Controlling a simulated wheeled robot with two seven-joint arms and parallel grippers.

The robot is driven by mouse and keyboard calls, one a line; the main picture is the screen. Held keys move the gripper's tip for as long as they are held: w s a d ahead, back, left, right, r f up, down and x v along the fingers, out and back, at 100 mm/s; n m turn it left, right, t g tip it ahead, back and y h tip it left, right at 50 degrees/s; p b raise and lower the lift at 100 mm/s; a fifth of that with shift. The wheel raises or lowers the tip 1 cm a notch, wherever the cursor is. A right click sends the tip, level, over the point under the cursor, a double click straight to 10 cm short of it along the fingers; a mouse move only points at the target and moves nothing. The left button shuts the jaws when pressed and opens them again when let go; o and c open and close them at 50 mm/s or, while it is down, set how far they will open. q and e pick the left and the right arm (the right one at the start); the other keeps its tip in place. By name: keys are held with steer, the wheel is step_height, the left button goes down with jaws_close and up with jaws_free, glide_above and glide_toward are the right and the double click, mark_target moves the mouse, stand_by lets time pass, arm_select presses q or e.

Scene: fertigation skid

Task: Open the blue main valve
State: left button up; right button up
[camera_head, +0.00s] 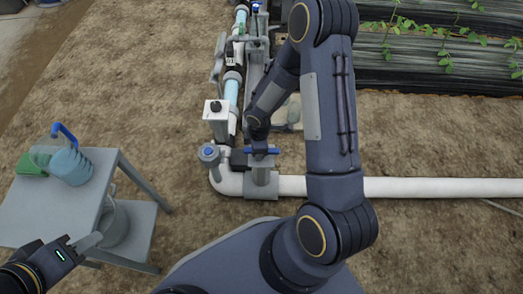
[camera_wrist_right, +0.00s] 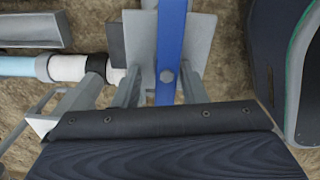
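The blue main valve handle (camera_head: 262,151) sits on a grey valve body on the white pipe, below my right forearm in the head view. The handle lies roughly along the line of the pipe there. In the right wrist view the blue handle (camera_wrist_right: 169,45) runs upright as a long flat bar. My right gripper (camera_wrist_right: 160,85) has its two grey fingers on either side of this bar, with a gap visible at the left finger. I cannot tell whether the right finger touches it. My left gripper (camera_head: 90,241) is at the lower left, away from the valve, its finger opening not clear.
A grey table (camera_head: 95,210) at the left holds a blue-handled jug (camera_head: 71,163) and a green item (camera_head: 32,163); a bucket (camera_head: 112,225) stands beneath. A round blue-topped fitting (camera_head: 209,151) is left of the valve. The white pipe (camera_head: 440,187) runs right over bare soil.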

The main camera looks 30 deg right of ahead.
steer(key=shift+g, duration=0.3)
steer(key=r+p, duration=0.2)
steer(key=r, duration=0.1)
steer(key=s+r+p, duration=0.1)
steer(key=r+p, duration=0.2)
steer(key=d+r+p, duration=0.1)
steer(key=r+p, duration=0.2)
steer(key=shift+s+r, duration=0.1)
steer(key=shift+s, duration=0.2)
stand_by(1.2)
